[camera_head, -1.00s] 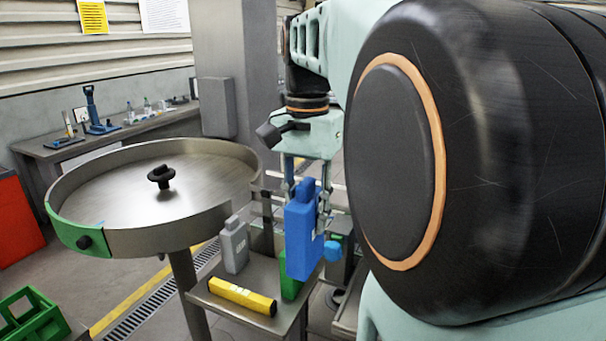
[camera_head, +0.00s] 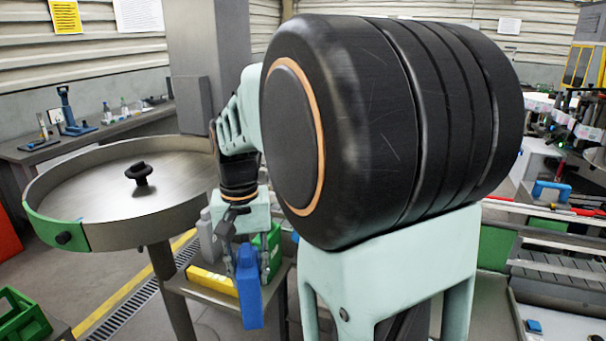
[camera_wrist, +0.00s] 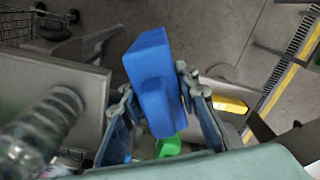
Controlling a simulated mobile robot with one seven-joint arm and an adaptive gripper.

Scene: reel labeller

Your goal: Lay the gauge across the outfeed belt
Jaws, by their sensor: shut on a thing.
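A blue bottle-shaped block (camera_head: 250,298), which I take to be the gauge, is held upright, slightly tilted, in my gripper (camera_head: 249,252). In the wrist view the blue gauge (camera_wrist: 155,80) sits between the two fingers of my gripper (camera_wrist: 156,92), which are shut on it. In the head view it hangs in front of a small metal side table, and I cannot tell its exact height. A slatted grey conveyor section (camera_head: 560,262) shows at the right; I cannot tell whether it is the outfeed belt. My arm hides much of the middle.
The side table (camera_head: 205,298) holds a yellow block (camera_head: 212,280), a grey bottle-shaped block (camera_head: 208,238) and a green block (camera_head: 272,250). A round steel turntable (camera_head: 95,195) stands left, with a green crate (camera_head: 20,318) below. A blue handle-shaped object (camera_head: 551,190) is at the right.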

